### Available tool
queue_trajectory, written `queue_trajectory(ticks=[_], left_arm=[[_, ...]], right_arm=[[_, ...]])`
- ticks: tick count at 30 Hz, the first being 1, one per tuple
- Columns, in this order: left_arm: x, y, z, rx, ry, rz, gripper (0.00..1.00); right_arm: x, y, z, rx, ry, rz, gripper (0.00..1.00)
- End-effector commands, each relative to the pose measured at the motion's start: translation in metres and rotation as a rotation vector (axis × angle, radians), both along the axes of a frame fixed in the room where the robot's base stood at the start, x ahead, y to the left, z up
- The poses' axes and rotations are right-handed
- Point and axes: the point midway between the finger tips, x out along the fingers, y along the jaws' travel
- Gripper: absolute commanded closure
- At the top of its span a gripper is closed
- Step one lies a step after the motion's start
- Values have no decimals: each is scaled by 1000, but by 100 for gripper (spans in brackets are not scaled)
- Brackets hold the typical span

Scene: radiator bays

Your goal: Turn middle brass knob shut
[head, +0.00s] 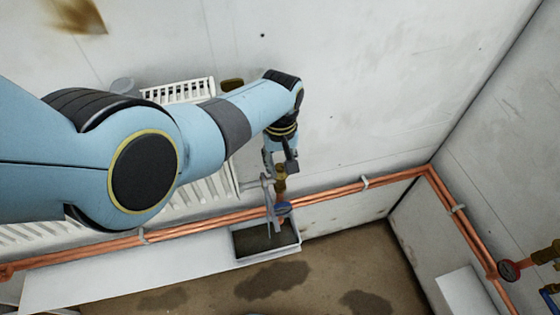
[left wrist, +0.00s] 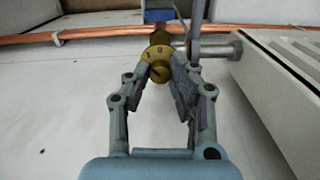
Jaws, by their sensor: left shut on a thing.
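A round brass knob (left wrist: 159,66) with dark marks on its face shows at the top middle of the left wrist view. In the head view the brass valve (head: 280,180) is partly covered by my gripper. My left gripper (head: 278,168) reaches down to it from above. In the left wrist view my left gripper (left wrist: 166,80) has its two fingers on either side of the knob, shut on it. My right gripper is in neither view.
A white radiator (head: 205,192) stands left of the valve, partly behind my arm. Copper pipes (head: 335,190) run along the wall. A blue handle (head: 283,208) is just below the knob, over an open dark tray (head: 268,255).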

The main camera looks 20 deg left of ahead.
Motion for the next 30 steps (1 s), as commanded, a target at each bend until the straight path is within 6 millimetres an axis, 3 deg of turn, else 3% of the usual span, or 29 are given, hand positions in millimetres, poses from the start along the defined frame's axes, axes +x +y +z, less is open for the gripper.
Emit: queue_trajectory(ticks=[18,30], left_arm=[[-2,0,-2,0,4,-540,100],[-2,0,-2,0,4,-709,100]], right_arm=[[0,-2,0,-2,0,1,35],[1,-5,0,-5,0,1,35]])
